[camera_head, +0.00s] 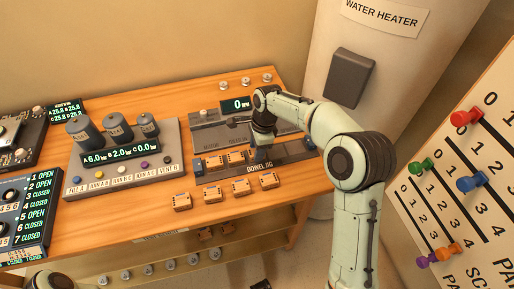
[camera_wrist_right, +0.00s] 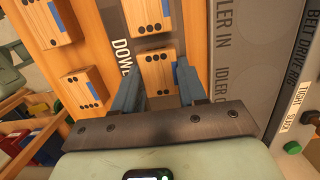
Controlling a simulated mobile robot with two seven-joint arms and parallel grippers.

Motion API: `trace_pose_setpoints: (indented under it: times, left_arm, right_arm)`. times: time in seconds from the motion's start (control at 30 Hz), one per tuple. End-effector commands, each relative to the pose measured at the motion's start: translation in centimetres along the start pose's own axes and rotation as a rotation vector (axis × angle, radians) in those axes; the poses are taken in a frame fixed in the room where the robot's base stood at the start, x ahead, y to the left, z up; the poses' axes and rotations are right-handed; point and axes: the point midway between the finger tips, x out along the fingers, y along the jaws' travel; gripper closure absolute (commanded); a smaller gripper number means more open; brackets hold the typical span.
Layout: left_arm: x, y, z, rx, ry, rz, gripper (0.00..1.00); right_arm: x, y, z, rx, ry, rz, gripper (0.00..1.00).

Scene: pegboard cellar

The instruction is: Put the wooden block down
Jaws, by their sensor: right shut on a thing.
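My right gripper (camera_head: 263,140) is over the grey dowel jig (camera_head: 285,156), pointing down. The right wrist view shows its two blue-grey fingers (camera_wrist_right: 158,88) on either side of a wooden block (camera_wrist_right: 158,72) with dark dots and a blue patch, shut on it. The block is at the jig; I cannot tell whether it touches the jig's surface. In the head view, the gripper largely hides this block. More blocks sit in the jig to the left, one of them orange with dark dots (camera_head: 214,163).
Several similar blocks, one at the left (camera_head: 182,202), stand in a row on the wooden table (camera_head: 140,215) in front of the jig. A panel with dark canisters (camera_head: 116,129) is left of the jig. The water heater (camera_head: 348,75) stands close behind my right arm.

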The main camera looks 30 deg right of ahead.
Motion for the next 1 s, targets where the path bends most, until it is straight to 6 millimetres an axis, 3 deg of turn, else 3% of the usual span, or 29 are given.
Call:
trace_pose_setpoints:
  times: [0.03,0.07,0.13,0.43,0.57,1.0]
  left_arm:
    - [0.1,-0.1,0.0,0.0,0.0,0.0,0.57]
    - [0.1,-0.1,0.0,0.0,0.0,0.0,0.57]
    - [0.1,0.0,0.0,0.0,0.0,0.0,0.57]
    - [0.0,0.0,0.0,0.0,0.0,0.0,0.57]
    - [-0.2,0.1,0.0,0.0,0.001,0.0,0.57]
    - [-1.7,0.7,-0.3,0.003,0.007,0.003,0.57]
  right_arm:
    - [0.3,0.0,0.0,0.0,0.0,0.002,0.88]
    - [0.3,0.0,0.0,0.0,0.0,0.002,0.55]
    - [0.2,0.0,0.0,0.0,0.0,0.001,0.33]
    - [0.1,0.0,0.0,0.0,0.0,0.001,0.33]
    - [-0.9,0.0,0.1,0.0,0.0,-0.001,0.33]
    - [-9.8,-0.1,0.1,0.0,0.0,-0.002,0.33]
